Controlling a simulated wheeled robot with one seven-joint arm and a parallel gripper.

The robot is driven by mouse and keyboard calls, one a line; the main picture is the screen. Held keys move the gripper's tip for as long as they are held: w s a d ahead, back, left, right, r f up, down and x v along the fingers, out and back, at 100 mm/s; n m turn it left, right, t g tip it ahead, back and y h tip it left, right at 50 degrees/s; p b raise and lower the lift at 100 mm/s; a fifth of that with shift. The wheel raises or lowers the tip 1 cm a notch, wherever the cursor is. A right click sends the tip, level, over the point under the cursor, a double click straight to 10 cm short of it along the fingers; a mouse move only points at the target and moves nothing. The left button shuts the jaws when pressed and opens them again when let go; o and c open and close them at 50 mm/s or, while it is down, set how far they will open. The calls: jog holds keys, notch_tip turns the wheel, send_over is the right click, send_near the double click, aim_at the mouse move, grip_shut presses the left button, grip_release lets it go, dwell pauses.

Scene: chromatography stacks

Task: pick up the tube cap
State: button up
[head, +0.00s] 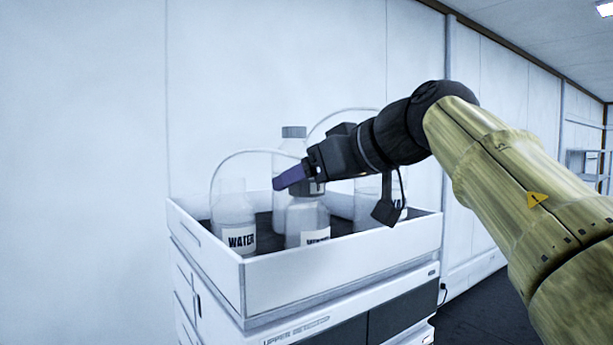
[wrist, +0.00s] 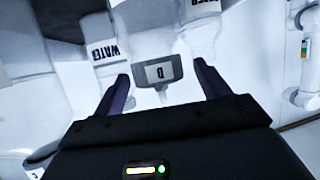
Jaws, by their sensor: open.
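The tube cap (wrist: 160,72) is a dark grey cap with a pale label and a short white tube stub. In the wrist view it shows between my fingers, nearer their tips, with a gap on each side. In the head view a dark cap (head: 318,188) sits on the front middle bottle (head: 308,218), partly hidden behind my gripper. My gripper (head: 288,179) is open, its purple fingers pointing left and down at cap height. Both fingers also show in the wrist view (wrist: 163,82), with nothing held. Whether a finger touches the cap cannot be told.
A white tray (head: 340,261) on a white instrument stack holds several bottles. A WATER bottle (head: 233,215) stands at left, and a grey-capped bottle (head: 293,133) behind. Thin white tubes (head: 250,152) arch over the tray. The wall is close behind.

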jog(key=shift+w+a+f, duration=0.25)
jog(key=shift+w+a, duration=0.05)
jog(key=shift+w, duration=0.2)
jog(key=shift+s, duration=0.15)
jog(key=shift+c, duration=0.8)
jog(key=c, duration=0.9)
jog(key=shift+r, duration=0.15)
